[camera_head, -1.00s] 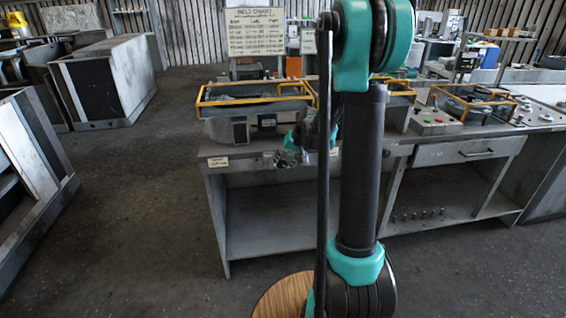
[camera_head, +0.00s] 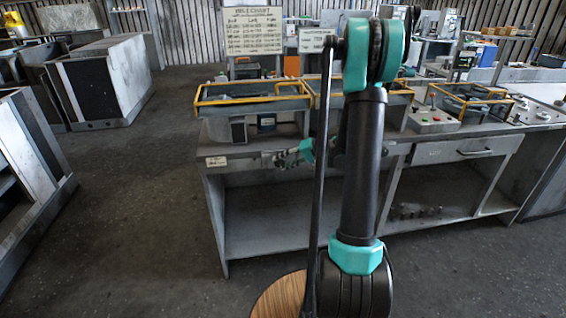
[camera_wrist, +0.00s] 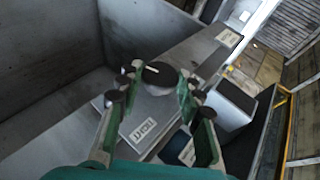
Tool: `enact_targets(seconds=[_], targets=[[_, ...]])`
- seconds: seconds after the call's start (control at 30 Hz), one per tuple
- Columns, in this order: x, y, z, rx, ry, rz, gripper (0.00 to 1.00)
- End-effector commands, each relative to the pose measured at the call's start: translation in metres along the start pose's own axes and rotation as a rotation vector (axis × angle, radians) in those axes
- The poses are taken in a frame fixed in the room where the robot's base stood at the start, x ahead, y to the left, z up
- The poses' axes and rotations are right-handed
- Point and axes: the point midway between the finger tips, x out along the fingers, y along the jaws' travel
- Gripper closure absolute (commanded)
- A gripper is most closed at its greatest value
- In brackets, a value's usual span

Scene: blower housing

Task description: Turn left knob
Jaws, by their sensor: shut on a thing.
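A round black knob (camera_wrist: 160,74) with a white pointer line sits on the bench's front edge in the wrist view. My gripper (camera_wrist: 157,82) has its green fingers on both sides of the knob and is shut on it. A pale label with dark lettering (camera_wrist: 140,129) lies beside the knob. In the head view my gripper (camera_head: 292,157) is at the front edge of the workbench (camera_head: 216,185), right of a small white label. The knob is too small and covered there to make out.
A yellow-framed housing (camera_head: 250,99) stands on the bench just behind my gripper. The space under the bench top is open. Grey cabinets (camera_head: 100,85) stand at the left, with bare floor between.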

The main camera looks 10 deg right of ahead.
Motion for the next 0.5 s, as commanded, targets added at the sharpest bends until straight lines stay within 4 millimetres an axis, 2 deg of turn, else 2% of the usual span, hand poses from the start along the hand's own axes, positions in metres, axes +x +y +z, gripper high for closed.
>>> enact_targets(seconds=[0.47, 0.5], targets=[[-0.0001, 0.0008, -0.0003, 0.006, 0.001, -0.011, 0.93], [-0.0001, 0.0008, -0.0003, 0.006, 0.001, -0.011, 0.59]])
